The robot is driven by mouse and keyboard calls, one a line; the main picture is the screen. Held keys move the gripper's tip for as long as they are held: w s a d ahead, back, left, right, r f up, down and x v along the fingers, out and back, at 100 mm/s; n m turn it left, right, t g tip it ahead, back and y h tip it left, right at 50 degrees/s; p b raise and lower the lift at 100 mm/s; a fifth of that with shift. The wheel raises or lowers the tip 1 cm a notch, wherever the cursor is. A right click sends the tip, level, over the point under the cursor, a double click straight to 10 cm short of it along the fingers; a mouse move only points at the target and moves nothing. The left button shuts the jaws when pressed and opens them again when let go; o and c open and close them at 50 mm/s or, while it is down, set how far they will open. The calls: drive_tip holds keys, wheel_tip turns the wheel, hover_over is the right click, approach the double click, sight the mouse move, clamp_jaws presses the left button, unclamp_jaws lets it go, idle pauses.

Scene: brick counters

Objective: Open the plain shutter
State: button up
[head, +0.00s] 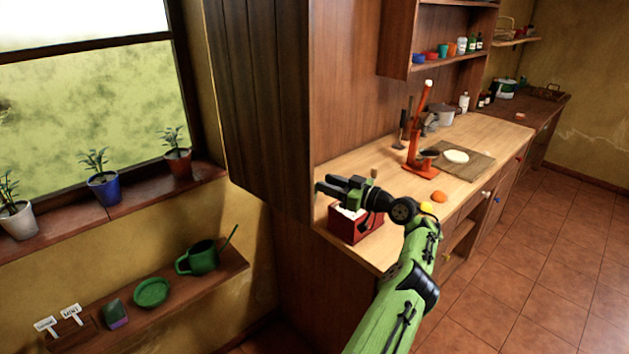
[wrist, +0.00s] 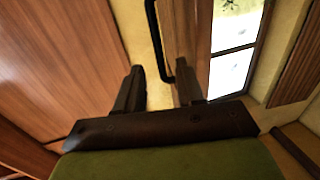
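A dark wooden plank panel (head: 262,100), which looks like the shutter, stands right of the window in the head view. In the wrist view a brown panel (wrist: 203,35) is seen at a steep angle beside the bright panes, with a black bar handle (wrist: 152,25) along its left side. My gripper (head: 324,187) is to the right of the panel's lower part in the head view, above the counter's near end. In the wrist view the fingers (wrist: 160,88) are apart and nothing is clearly held. The handle's lower end is near the right finger; contact cannot be told.
A red box (head: 345,228) stands on the wooden counter (head: 510,133) below my gripper. An orange-red stand (head: 413,150) is farther back. Potted plants (head: 103,185) line the sill; a green watering can (head: 203,257) sits on a low shelf. The tiled floor at right is clear.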

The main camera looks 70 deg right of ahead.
drive_tip(key=v, duration=1)
drive_tip(key=shift+p, duration=0.35)
